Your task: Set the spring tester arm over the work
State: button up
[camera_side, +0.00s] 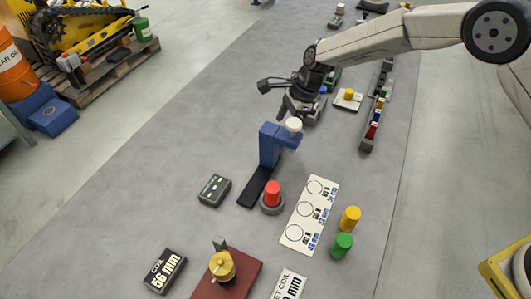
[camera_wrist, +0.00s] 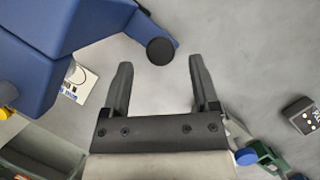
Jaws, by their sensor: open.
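The spring tester is a blue column (camera_side: 269,145) on a long dark base, with a short blue arm (camera_side: 288,138) at the top pointing right. A white round knob (camera_side: 294,124) sits above the arm's end. In the wrist view the blue arm (camera_wrist: 128,22) ends in a dark round disc (camera_wrist: 160,50). My gripper (camera_side: 286,109) is open and empty, just behind the tester arm; in the wrist view its fingertips (camera_wrist: 158,68) are spread on either side of the disc, and contact is unclear.
A white card with circles (camera_side: 309,214) lies right of the red cylinder. Yellow (camera_side: 350,218) and green (camera_side: 342,244) cylinders stand beside it. A grey box (camera_side: 214,190) is left of the tester. A rack of coloured pieces (camera_side: 376,112) stands at the right. Open mat lies left.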

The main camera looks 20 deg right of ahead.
jog(key=shift+x, duration=1.25)
grip_shut()
dwell(0.6)
